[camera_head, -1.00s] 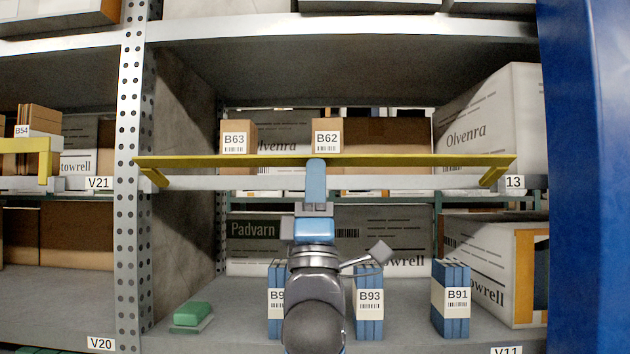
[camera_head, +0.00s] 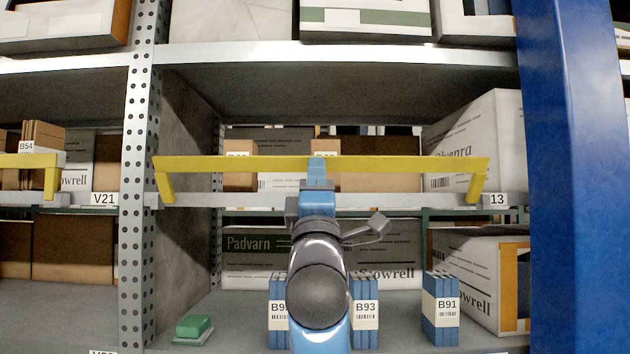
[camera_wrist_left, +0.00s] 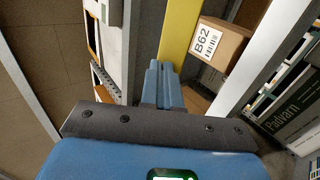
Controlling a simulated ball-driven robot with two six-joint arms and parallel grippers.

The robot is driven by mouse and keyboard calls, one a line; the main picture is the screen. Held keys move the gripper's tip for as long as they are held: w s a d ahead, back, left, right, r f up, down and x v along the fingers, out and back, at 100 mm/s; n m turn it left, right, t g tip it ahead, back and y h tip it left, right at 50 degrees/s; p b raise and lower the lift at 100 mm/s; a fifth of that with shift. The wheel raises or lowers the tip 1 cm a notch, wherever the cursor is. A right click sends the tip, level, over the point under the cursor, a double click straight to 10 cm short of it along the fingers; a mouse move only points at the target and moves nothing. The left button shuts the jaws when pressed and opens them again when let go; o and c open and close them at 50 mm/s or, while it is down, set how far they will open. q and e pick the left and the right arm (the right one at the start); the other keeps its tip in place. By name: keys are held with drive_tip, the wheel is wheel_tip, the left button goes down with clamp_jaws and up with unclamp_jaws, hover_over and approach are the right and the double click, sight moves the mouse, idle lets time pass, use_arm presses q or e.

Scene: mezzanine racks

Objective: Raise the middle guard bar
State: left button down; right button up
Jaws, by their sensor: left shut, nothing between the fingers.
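The yellow middle guard bar (camera_head: 410,165) spans the front of the middle shelf in the head view. Its two end arms stand up from the shelf edge, and the bar sits above that edge. My left gripper (camera_head: 317,164) is shut and empty, its blue fingers pointing up against the middle of the bar's front face; I cannot tell whether they touch it. In the left wrist view the shut fingers (camera_wrist_left: 162,84) lie right beside the yellow bar (camera_wrist_left: 180,32). My right gripper is not in view.
Behind the bar stand small boxes, one labelled B62 (camera_wrist_left: 212,45), and a white Olvenra box (camera_head: 480,150). Below are blue packs, one labelled B91 (camera_head: 440,308), and a green item (camera_head: 194,326). A blue post (camera_head: 570,200) stands at right.

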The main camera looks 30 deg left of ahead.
use_arm(q)
drive_tip(key=shift+h, duration=0.3)
drive_tip(key=shift+w+f+x, duration=0.1)
drive_tip(key=shift+w+x, duration=0.05)
drive_tip(key=shift+x, duration=1.25)
drive_tip(key=shift+w+f+x, duration=0.1)
drive_tip(key=shift+f+x, duration=0.05)
drive_tip(key=shift+x, duration=1.25)
drive_tip(key=shift+w+a, duration=0.1)
drive_tip(key=shift+a, duration=0.1)
